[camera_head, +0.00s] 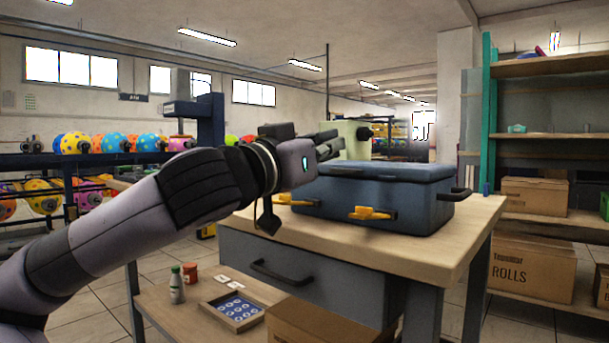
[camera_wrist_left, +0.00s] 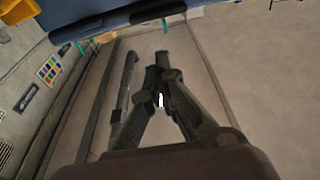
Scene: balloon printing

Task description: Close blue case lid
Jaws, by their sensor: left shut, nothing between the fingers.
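The blue case (camera_head: 350,205) stands on the wooden-topped table. Its lid (camera_head: 400,172) lies level over the body and looks down; I cannot tell whether the seam is fully closed. Two yellow latches, one at the front middle (camera_head: 372,213) and one at the front left (camera_head: 295,200), stick outward. A black handle (camera_head: 460,194) is on the right side. My left gripper (camera_head: 333,141) is just above the lid's left end, its fingers together and empty. It also shows shut in the left wrist view (camera_wrist_left: 162,58), below a blue edge with a dark bar. My right gripper is out of view.
A pale green machine (camera_head: 356,139) stands behind the case. The table top (camera_head: 430,252) is bare in front of the case. Shelves with cardboard boxes (camera_head: 533,268) are at the right. A lower shelf holds a tray (camera_head: 232,310) and a bottle (camera_head: 177,286).

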